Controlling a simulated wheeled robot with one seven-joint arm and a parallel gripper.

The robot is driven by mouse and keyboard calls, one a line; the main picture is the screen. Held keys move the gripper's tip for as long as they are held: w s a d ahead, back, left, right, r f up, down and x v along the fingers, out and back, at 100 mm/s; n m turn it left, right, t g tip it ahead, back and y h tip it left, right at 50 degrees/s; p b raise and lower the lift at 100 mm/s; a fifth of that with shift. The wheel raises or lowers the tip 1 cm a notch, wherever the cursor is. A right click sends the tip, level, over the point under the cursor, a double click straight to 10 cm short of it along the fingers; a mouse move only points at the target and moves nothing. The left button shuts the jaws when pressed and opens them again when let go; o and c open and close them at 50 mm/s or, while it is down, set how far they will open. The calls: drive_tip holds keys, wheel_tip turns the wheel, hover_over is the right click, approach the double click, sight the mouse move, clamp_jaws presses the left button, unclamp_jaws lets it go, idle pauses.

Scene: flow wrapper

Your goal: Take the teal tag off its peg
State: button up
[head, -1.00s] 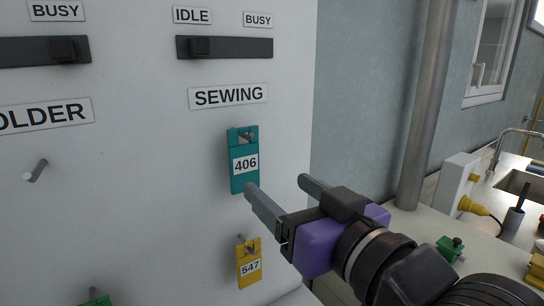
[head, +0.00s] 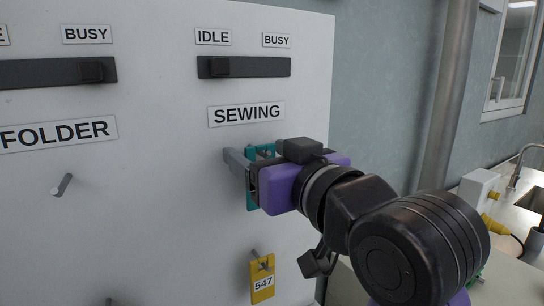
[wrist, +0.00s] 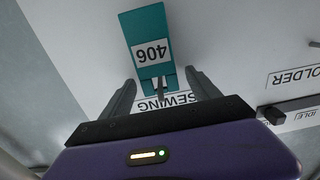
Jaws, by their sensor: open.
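The teal tag (head: 251,197), numbered 406, hangs on its peg under the SEWING label on the white panel. My gripper partly hides it in the head view. In the wrist view the teal tag (wrist: 146,28) shows upside down, with its number readable and its holed end towards my gripper. The peg (wrist: 161,91) shows at that end. My gripper (wrist: 160,78) is open, with one finger on each side of the holed end and a gap visible on both sides. In the head view my gripper (head: 253,152) is at the upper part of the tag, close to the panel.
A yellow tag (head: 262,282), numbered 547, hangs on a peg below. An empty peg (head: 62,185) sticks out under the FOLDER label (head: 58,133). A dark slider rail (head: 262,67) is above the SEWING label (head: 246,114). A pipe and counter are to the right.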

drive_tip(key=shift+w+a, duration=0.15)
drive_tip(key=c, duration=1.4)
drive_tip(key=shift+r+p, duration=0.5)
drive_tip(key=shift+p, duration=0.1)
drive_tip(key=shift+p+v, duration=1.05)
drive_tip(key=shift+v, duration=3.5)
